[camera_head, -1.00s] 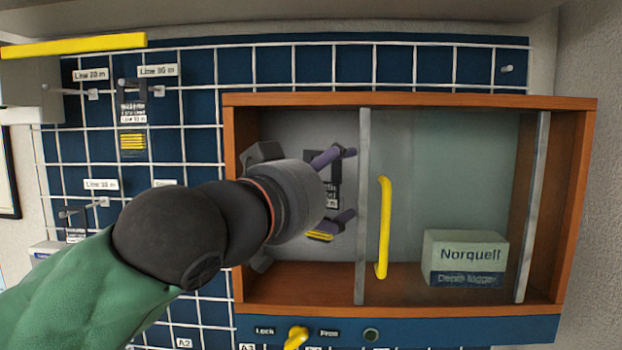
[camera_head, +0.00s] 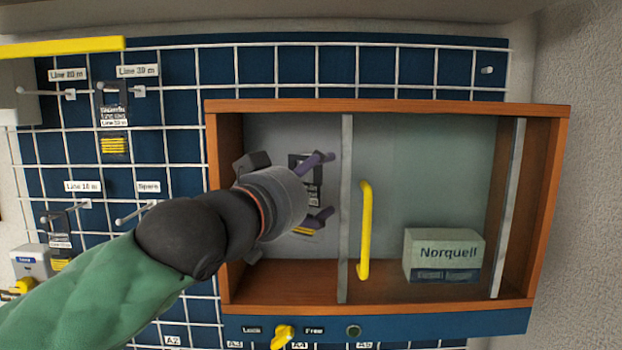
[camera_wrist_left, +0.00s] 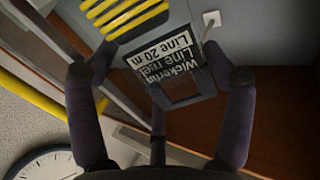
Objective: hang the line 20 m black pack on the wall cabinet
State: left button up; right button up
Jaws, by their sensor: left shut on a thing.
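My left gripper (camera_head: 321,188) reaches into the open left part of the wooden wall cabinet (camera_head: 390,107). It is shut on the line 20 m pack (camera_head: 313,188), a dark card partly hidden behind the gripper in the head view. In the left wrist view the pack (camera_wrist_left: 168,50) lies between the fingers of the gripper (camera_wrist_left: 160,108). Its label reads "Line reel Line 20 m" upside down, with yellow strands above. A thin peg with a pale base plate (camera_wrist_left: 212,19) shows beside the pack's edge; I cannot tell whether the pack is on it. My right gripper is out of view.
A glass pane with a yellow handle (camera_head: 364,230) covers the cabinet's right part, with a Norquell box (camera_head: 443,252) behind it. A grid panel (camera_head: 180,60) with labelled pegs and another hanging pack (camera_head: 113,115) is at left. A yellow knob (camera_head: 282,336) sits below the cabinet.

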pick_arm(q)
jog(key=shift+w+f+p, duration=0.25)
jog(key=shift+w+p, duration=0.6)
jog(key=shift+w, duration=0.5)
jog(key=shift+w+f+p, duration=0.25)
jog(key=shift+w+p, duration=0.6)
jog(key=shift+w, duration=0.45)
jog(key=o, duration=1.1)
